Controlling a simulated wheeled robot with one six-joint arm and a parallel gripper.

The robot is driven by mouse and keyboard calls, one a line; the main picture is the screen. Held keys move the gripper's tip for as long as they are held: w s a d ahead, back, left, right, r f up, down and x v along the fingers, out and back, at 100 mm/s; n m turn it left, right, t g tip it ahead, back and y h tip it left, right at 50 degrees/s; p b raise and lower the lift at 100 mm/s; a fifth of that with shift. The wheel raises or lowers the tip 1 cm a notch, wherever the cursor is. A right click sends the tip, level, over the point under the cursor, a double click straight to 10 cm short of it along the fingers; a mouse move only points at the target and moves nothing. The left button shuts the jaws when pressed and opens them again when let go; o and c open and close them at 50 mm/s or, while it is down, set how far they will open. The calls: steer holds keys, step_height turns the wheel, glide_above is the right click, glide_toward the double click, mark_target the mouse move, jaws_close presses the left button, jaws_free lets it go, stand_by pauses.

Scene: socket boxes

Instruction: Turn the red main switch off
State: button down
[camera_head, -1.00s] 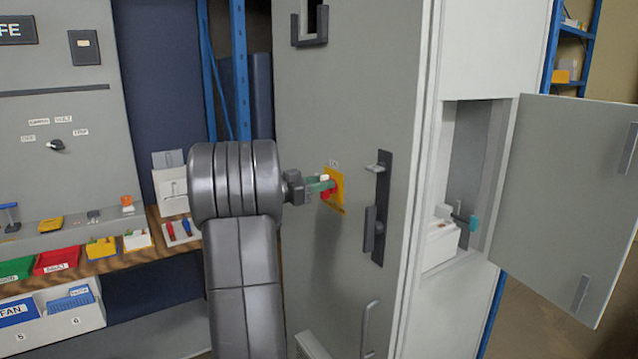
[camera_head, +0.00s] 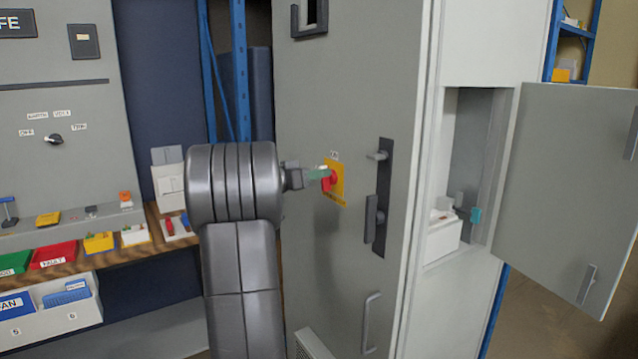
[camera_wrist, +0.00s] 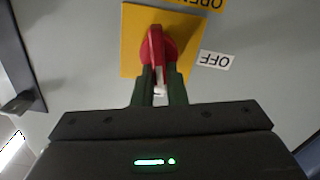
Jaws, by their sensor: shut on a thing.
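The red main switch (camera_head: 329,181) sits on a yellow plate (camera_head: 339,190) on the tall grey cabinet door. In the wrist view the red handle (camera_wrist: 157,45) lies between the two dark green fingers of my gripper (camera_wrist: 160,72). My gripper is shut on this handle, and in the head view the gripper (camera_head: 318,175) reaches it from the left. A white piece shows between the fingers near the handle's end. A white label reading OFF (camera_wrist: 215,61) appears upside down, right of the plate in the wrist view. The handle points towards the gripper's palm there.
Right of the switch is a black latch plate with a handle (camera_head: 374,218); a bar handle (camera_head: 371,322) is lower. A small compartment door (camera_head: 570,190) stands open at the right. A workbench (camera_head: 150,222) with bins is at left.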

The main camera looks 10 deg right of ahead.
steer(key=shift+w+a+f+n+b, duration=0.1)
steer(key=shift+w+f+n+b, duration=0.15)
steer(key=shift+n, duration=2.25)
steer(key=shift+w+a+f+n+b, duration=0.15)
steer(key=shift+f+n+b, duration=0.15)
steer(key=shift+n, duration=2.2)
steer(key=shift+w+f+n+b, duration=0.2)
steer(key=shift+f+n+b, duration=0.05)
steer(key=shift+n, duration=2.25)
steer(key=c, duration=1.5)
jaws_free()
steer(key=shift+o, duration=0.2)
